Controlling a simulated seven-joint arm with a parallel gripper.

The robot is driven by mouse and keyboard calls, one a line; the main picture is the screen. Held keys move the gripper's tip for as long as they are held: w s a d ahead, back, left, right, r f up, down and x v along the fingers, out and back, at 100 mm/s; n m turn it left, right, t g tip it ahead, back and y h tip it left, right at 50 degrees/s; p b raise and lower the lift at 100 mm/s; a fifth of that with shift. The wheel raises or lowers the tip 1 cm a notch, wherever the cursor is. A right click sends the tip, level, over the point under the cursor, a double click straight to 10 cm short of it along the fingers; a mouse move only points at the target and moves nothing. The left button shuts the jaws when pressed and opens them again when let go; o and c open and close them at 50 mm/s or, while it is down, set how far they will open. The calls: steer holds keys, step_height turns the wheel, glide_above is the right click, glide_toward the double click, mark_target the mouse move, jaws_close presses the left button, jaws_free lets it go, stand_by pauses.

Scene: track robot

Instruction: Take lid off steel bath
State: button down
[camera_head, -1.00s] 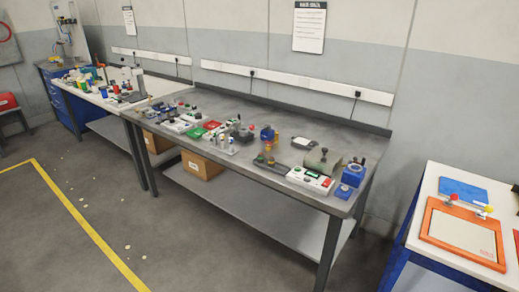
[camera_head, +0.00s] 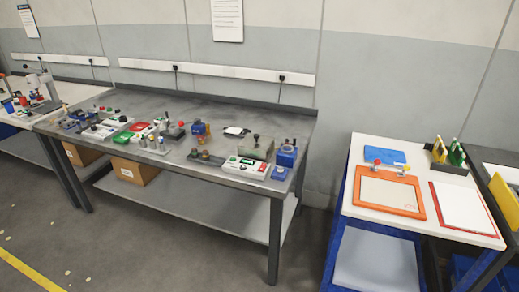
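A grey-green metal box (camera_head: 258,152) with a small dark knob stands near the right end of the grey workbench. It looks like the steel bath, but it is too small to tell where its lid ends and its body begins. Next to it on the right is a blue block (camera_head: 287,155) with a dark top piece. A white and grey control unit (camera_head: 246,168) with a green display and a red part lies just in front of it. My gripper is not in view.
The grey workbench (camera_head: 225,108) holds several small devices on its left half; its back strip is clear. A lower shelf runs beneath. A gap separates it from a white-topped table (camera_head: 348,188) with an orange frame (camera_head: 389,207) and a blue pad (camera_head: 385,156). Open floor lies in front.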

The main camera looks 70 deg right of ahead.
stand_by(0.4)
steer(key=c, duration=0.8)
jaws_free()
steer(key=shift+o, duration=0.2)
